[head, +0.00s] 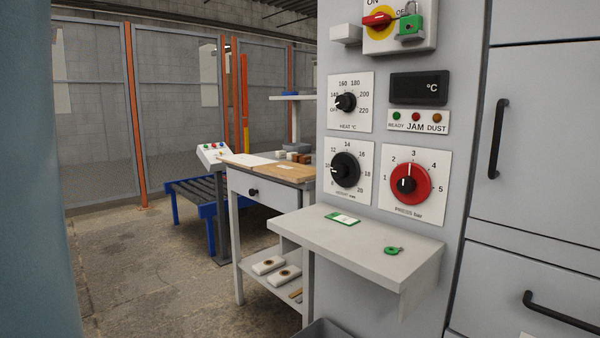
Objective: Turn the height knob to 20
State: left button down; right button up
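The height knob (346,170) is a round black knob on a white plate (366,197) marked "HEIGHT", low on the left of the grey machine panel. Its scale runs clockwise up to 20 at the lower right. Its pale pointer mark faces left, near the 10; the exact reading is too small to tell. Nothing touches the knob. Neither of my grippers is in view.
Above it is the black heat knob (346,102); right of it, the red press knob (410,184) points near 3. A shelf (375,246) juts out below, with a green-and-white card (342,218) and a green key-like item (393,250). A green padlock (411,28) hangs at the switch.

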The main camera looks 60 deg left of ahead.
aim_at(345, 168)
jog(key=u, duration=1.55)
jog(key=i+j+z, duration=0.1)
jog(key=j, duration=0.2)
